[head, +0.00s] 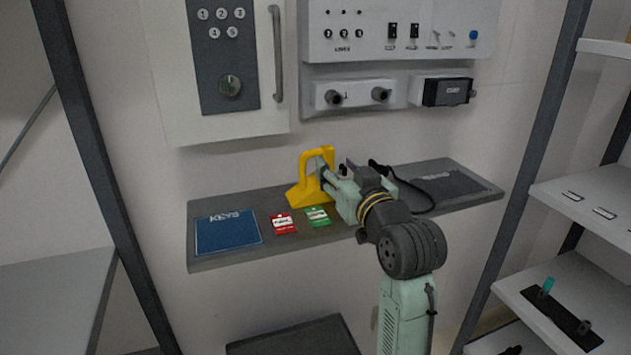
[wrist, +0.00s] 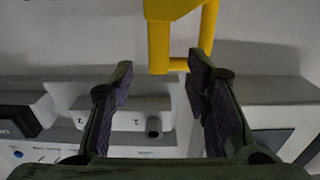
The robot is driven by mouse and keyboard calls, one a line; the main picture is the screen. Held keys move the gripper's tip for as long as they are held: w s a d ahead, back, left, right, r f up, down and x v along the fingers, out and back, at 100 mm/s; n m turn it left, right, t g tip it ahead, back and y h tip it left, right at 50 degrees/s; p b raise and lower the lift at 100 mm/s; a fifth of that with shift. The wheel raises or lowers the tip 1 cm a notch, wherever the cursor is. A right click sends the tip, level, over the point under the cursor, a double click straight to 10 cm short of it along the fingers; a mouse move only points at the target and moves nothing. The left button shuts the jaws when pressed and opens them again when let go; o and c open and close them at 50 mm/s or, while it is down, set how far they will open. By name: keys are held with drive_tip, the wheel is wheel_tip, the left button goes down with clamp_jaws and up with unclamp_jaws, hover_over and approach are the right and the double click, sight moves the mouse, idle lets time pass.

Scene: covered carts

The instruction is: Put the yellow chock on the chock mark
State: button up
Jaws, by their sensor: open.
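The yellow chock (head: 312,180), a wedge with a looped handle, stands upright on the grey wall shelf in the head view. Its yellow frame also shows at the top of the wrist view (wrist: 159,45). My gripper (head: 331,172) is open at the right side of the chock's handle, and its fingers cover part of it. In the wrist view my open fingertips (wrist: 160,76) lie either side of the near yellow bar, with space on both sides; I cannot tell whether they touch the chock. I cannot make out a chock mark in either view.
The grey shelf (head: 205,257) holds a blue KEYS mat (head: 228,232), a red tag (head: 284,223), a green tag (head: 317,216) and a dark pad (head: 455,186). A dark cable (head: 425,208) loops behind my arm. A cabinet (head: 170,80) and control panel (head: 350,60) hang above.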

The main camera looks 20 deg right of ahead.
sight(330, 155)
drive_tip(key=w, duration=0.2)
drive_tip(key=w+p, duration=0.1)
drive_tip(key=w, duration=0.1)
drive_tip(key=w+r+p, duration=0.1)
drive_tip(key=w, duration=0.1)
drive_tip(key=shift+w+f, duration=0.15)
drive_tip(key=shift+w, duration=0.15)
clamp_jaws()
idle(0.9)
